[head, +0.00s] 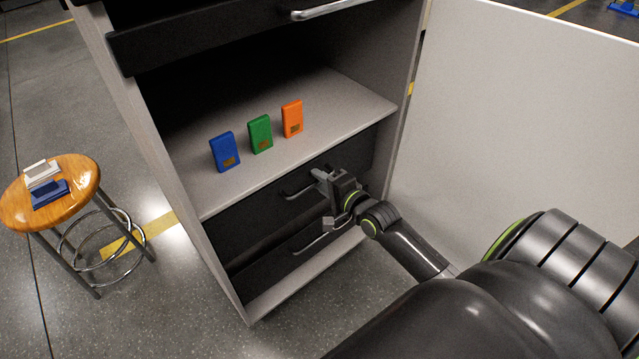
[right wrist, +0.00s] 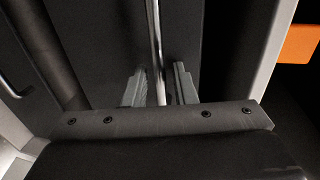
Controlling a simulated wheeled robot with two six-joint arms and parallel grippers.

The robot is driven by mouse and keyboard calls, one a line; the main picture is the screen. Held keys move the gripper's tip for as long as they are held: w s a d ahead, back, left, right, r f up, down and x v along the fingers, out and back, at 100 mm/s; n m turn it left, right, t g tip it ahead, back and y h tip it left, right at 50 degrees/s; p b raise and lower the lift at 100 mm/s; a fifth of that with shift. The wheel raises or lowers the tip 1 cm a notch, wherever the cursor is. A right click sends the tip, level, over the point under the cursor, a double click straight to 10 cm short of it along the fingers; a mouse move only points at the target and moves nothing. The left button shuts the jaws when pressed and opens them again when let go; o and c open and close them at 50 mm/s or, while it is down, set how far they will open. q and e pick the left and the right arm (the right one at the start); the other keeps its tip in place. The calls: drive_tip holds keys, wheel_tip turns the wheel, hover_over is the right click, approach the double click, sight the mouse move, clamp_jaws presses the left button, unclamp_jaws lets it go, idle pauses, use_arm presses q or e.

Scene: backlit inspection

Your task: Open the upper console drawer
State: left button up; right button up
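The console has two dark drawers under its open shelf. The upper of these drawer fronts (head: 255,208) has a metal bar handle (head: 297,191). My right gripper (head: 325,199) is at this handle, its fingers spread apart. In the right wrist view, the handle bar (right wrist: 155,40) runs between the two fingertips of my right gripper (right wrist: 160,84), with a visible gap on the right side; firm contact does not show. The gripper covers part of the handle in the head view. The drawer looks shut or nearly so. My left gripper is out of view.
The lower drawer handle (head: 318,243) is just below my gripper. Another handled drawer (head: 210,38) is above the shelf (head: 345,98), which holds blue (head: 224,152), green (head: 260,134) and orange (head: 292,118) blocks. A pale panel (head: 520,120) stands right; a stool (head: 75,205) stands left.

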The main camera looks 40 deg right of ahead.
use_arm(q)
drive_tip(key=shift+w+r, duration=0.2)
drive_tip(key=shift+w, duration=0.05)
use_arm(e)
drive_tip(key=shift+w, duration=0.4)
drive_tip(key=shift+c, duration=0.4)
clamp_jaws()
